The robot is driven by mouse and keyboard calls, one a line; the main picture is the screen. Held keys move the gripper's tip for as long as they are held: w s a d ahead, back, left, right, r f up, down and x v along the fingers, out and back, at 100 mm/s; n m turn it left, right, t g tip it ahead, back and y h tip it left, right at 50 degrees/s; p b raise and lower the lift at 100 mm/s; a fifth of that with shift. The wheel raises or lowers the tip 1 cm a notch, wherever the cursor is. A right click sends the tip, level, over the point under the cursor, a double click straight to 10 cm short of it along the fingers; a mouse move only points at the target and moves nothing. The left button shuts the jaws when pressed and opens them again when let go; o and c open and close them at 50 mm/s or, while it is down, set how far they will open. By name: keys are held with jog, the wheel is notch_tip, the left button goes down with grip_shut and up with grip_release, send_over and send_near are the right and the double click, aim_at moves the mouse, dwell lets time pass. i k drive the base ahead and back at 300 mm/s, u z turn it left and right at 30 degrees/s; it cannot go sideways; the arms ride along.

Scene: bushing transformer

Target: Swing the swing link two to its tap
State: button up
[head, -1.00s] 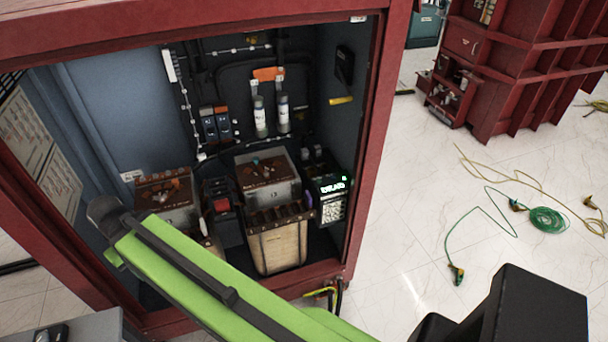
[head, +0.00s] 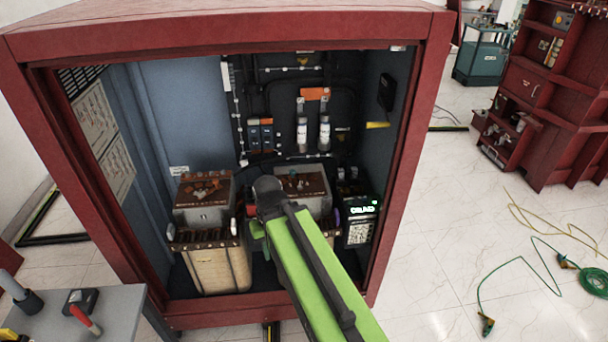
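Two transformers stand side by side inside the open red cabinet. The left transformer (head: 205,212) has a brown top board (head: 206,188) with small copper and teal fittings. The right transformer's brown board (head: 303,180) has similar small fittings, and its front is mostly hidden behind my arm. A swing link and its tap are too small to tell apart on either board. My green arm reaches from the bottom of the picture into the cabinet. Its dark joint end lies in front of the right transformer, and my gripper's fingers do not show.
The red cabinet frame (head: 414,190) borders the opening on both sides. A lit display unit (head: 361,222) stands at the right inside. A grey table (head: 100,315) with tools is at lower left. Cables (head: 518,262) lie on the floor at right.

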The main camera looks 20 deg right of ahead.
aim_at(293, 172)
jog(key=z, duration=0.3)
jog(key=i, duration=1.3)
jog(key=z, duration=0.4)
jog(key=k, duration=0.55)
jog(key=u, duration=1.95)
